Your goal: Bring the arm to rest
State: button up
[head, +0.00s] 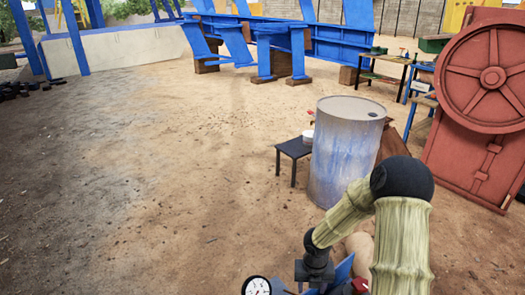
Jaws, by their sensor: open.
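My arm (402,240), in a pale greenish sleeve with a black elbow, rises at the lower right and bends back down to the left. Its end, my gripper (316,270), is dark and low near the bottom edge of the head view. It is open, but its fingertips are hard to make out among the dark, red and blue parts around it. I see nothing held in it.
A worn metal drum (345,150) stands just beyond my arm, with a small dark table (294,150) at its left. A red crusher with a flywheel (490,78) stands at right. A gauge (257,286) shows at the bottom edge. Open dirt lies left.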

jog(key=s+r+m+t, duration=0.1)
jog(key=s+r+m, duration=0.5)
jog(key=m, duration=1.1)
jog(key=s+r+m+t, duration=0.1)
jog(key=s+r+m, duration=0.6)
jog(key=r+m, duration=0.6)
jog(key=m, duration=0.4)
jog(key=shift+a+m+t, duration=0.25)
jog(key=shift+m+t, duration=0.05)
